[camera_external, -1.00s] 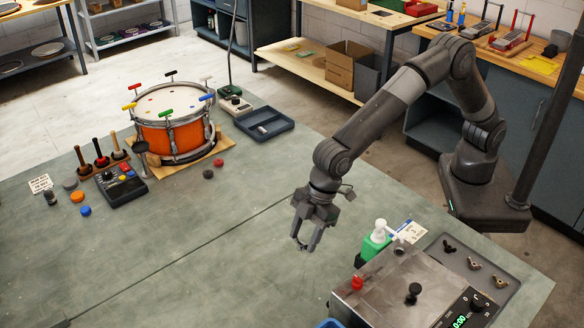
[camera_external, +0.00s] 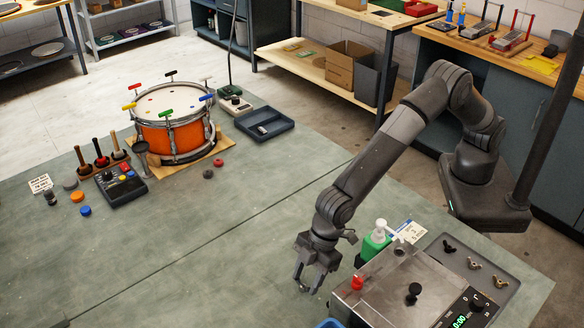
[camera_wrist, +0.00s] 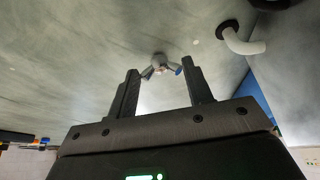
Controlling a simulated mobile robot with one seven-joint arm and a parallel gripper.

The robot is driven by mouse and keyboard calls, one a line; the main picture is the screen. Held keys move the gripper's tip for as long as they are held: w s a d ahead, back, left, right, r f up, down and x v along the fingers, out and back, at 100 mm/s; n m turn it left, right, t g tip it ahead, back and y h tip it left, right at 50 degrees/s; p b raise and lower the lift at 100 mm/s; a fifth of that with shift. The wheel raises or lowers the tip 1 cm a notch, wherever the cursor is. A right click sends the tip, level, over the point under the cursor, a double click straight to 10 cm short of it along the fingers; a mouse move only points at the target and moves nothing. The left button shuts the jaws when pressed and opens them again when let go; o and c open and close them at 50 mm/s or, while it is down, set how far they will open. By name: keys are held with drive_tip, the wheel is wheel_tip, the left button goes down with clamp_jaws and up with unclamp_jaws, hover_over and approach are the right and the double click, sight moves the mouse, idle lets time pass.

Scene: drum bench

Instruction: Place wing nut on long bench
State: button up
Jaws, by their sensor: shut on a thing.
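My gripper (camera_external: 308,290) is low over the grey-green long bench (camera_external: 240,265), just left of the metal machine. In the wrist view my gripper (camera_wrist: 160,75) is shut on a small grey wing nut (camera_wrist: 159,64) with a blue tip, held between the fingertips. The bench surface (camera_wrist: 90,50) fills most of the background there. In the external view the held wing nut is too small to make out clearly. Whether it touches the bench, I cannot tell.
A metal machine (camera_external: 385,290) with a red knob stands right of my gripper, by a green bottle (camera_external: 374,242). A grey tray (camera_external: 460,254) holds three wing nuts. The orange drum (camera_external: 175,135) stands further back. The bench's middle is clear.

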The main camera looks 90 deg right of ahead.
drive_tip(key=shift+f, duration=0.1)
drive_tip(key=o, duration=0.9)
drive_tip(key=shift+o, duration=0.2)
drive_tip(key=shift+r, duration=0.35)
drive_tip(key=v, duration=1.1)
drive_tip(key=shift+s+d+r, duration=0.15)
drive_tip(key=shift+r, duration=0.05)
